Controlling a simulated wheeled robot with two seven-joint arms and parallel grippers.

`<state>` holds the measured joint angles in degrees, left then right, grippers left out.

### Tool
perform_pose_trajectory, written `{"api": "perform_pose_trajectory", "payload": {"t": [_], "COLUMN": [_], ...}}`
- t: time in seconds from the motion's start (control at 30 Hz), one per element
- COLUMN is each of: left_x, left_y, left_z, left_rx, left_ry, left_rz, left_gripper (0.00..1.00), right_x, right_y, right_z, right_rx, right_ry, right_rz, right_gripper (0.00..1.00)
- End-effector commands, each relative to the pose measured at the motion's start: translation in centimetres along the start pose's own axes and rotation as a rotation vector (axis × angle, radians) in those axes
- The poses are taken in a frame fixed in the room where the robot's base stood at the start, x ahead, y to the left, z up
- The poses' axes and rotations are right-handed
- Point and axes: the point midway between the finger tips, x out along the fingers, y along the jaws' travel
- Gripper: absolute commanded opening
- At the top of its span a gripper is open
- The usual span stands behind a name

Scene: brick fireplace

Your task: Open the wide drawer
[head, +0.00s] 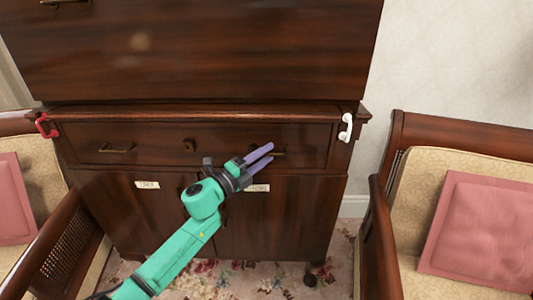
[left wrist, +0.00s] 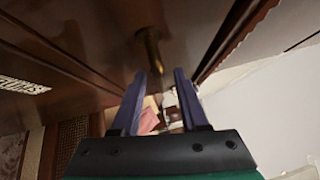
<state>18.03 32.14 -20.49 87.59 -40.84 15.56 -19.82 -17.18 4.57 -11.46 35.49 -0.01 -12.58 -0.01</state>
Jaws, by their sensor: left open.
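The wide drawer (head: 222,138) is a dark wood front below the ledge of the cabinet, and it looks shut. It has a brass handle on the left (head: 117,149), a small fitting in the middle (head: 190,145) and a right handle mostly covered by my gripper. My left gripper (head: 270,154) is open at that right handle, its two purple fingers one above the other in the head view. In the left wrist view the brass handle (left wrist: 153,50) lies just ahead of the gap between the fingertips (left wrist: 160,72). I cannot tell whether they touch. My right gripper is out of view.
Labelled doors (head: 147,185) are below the drawer. A red item (head: 46,126) and a white item (head: 346,127) hang at the ledge's ends. Chairs with pink cushions stand left (head: 14,198) and right (head: 478,232). Flowered carpet (head: 260,279) lies in front.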

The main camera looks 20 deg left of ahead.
Motion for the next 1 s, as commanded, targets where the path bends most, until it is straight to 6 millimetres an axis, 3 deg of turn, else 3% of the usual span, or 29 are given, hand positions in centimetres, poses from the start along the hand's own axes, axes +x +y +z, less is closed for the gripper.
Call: {"api": "perform_pose_trajectory", "payload": {"t": [0.3, 0.4, 0.43, 1.0], "left_x": [0.67, 0.66, 0.65, 0.62], "left_y": [0.03, 0.03, 0.03, 0.08], "left_z": [-0.06, -0.05, -0.05, -0.03], "left_rx": [0.0, -0.001, -0.001, -0.001], "left_ry": [0.001, 0.001, 0.001, 0.0], "left_rz": [0.0, 0.0, 0.0, 0.001], "left_gripper": [0.43, 0.05, 0.0, 0.0], "right_x": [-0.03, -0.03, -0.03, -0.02], "right_y": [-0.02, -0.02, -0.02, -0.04], "right_z": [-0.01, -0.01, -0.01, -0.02], "right_rx": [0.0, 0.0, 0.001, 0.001], "right_ry": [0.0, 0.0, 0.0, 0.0], "right_rz": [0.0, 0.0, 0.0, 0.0], "right_gripper": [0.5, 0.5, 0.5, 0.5]}}
